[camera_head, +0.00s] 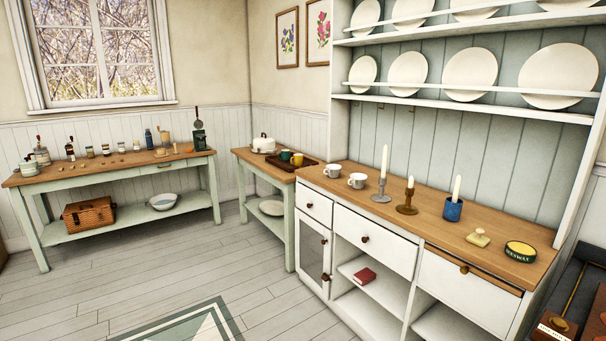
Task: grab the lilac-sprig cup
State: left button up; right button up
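Two white cups stand upright on the wooden top of the dresser, toward its left end. One white cup (333,170) is farther left and back; the other white cup (357,181) is a little right and nearer. They are too small in view to tell which bears a lilac sprig. A green mug (285,155) and a yellow mug (297,159) stand on a dark tray (278,163) on the small table beyond. Neither of my grippers shows in the head view.
Right of the cups on the dresser top (480,236) are a grey candlestick (381,190), a brown candlestick (408,203), a blue candle holder (453,209) and a round beeswax tin (520,251). Plates (470,74) line the rack above. The plank floor (190,275) ahead is open.

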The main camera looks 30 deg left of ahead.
aim_at(333, 170)
jog(key=u, duration=1.15)
jog(key=i, duration=2.45)
jog(key=z, duration=1.75)
jog(key=i, duration=0.95)
jog(key=u, duration=0.85)
